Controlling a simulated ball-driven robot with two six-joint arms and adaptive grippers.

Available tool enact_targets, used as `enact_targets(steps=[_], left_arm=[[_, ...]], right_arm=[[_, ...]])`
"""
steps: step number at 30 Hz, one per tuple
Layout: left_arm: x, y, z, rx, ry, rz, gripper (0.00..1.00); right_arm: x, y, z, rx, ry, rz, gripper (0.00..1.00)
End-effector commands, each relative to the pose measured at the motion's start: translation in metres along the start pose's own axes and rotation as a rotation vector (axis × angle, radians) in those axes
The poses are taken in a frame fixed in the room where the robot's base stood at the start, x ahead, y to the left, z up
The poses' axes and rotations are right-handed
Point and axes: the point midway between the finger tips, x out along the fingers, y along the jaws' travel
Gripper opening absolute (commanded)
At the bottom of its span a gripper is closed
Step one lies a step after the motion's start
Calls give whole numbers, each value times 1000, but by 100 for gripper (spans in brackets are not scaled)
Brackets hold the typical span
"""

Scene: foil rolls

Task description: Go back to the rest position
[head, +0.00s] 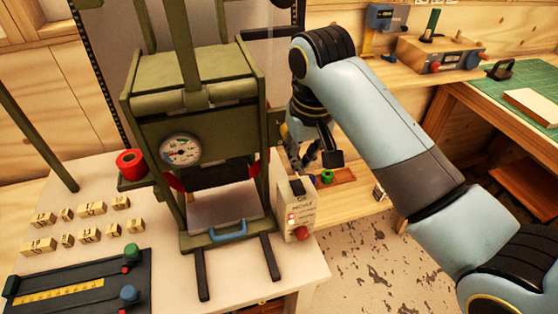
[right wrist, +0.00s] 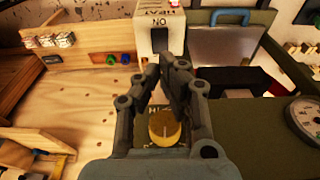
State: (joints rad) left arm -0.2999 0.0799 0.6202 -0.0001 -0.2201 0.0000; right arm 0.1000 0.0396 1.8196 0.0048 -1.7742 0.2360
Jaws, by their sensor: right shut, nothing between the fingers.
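My right gripper (head: 308,152) hangs at the end of my pale blue right arm, just right of the green press (head: 190,75) in the head view. The arm partly hides it. In the right wrist view my right gripper (right wrist: 167,68) has its fingers together with nothing held, pointing toward the white control box (right wrist: 160,22). A yellow round part (right wrist: 165,128) shows behind the fingers, near the wrist. The control box also stands right of the press in the head view (head: 297,208). My left gripper is out of view.
A red roll (head: 130,163) sits on a bracket left of the gauge (head: 180,150). Several wooden blocks (head: 92,209) and a dark ruler fixture (head: 75,285) lie on the white table. A green mat (head: 525,90) is far right. Speckled floor (head: 365,260) shows between benches.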

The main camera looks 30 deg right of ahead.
Motion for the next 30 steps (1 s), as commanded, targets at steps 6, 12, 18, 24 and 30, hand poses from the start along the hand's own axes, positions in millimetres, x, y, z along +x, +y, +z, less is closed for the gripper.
enact_targets(steps=[6, 12, 18, 24, 30], left_arm=[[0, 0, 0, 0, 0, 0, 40], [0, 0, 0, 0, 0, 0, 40], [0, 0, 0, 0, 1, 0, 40], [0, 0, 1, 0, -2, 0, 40], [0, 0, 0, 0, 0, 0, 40]], right_arm=[[1, 1, 2, -2, 0, 1, 0], [0, 20, 50, -68, 39, 13, 0], [-17, 38, 105, -166, 99, 23, 0], [-39, 48, 144, -246, 143, 27, 0], [-66, 55, 176, -318, 179, 28, 0]])
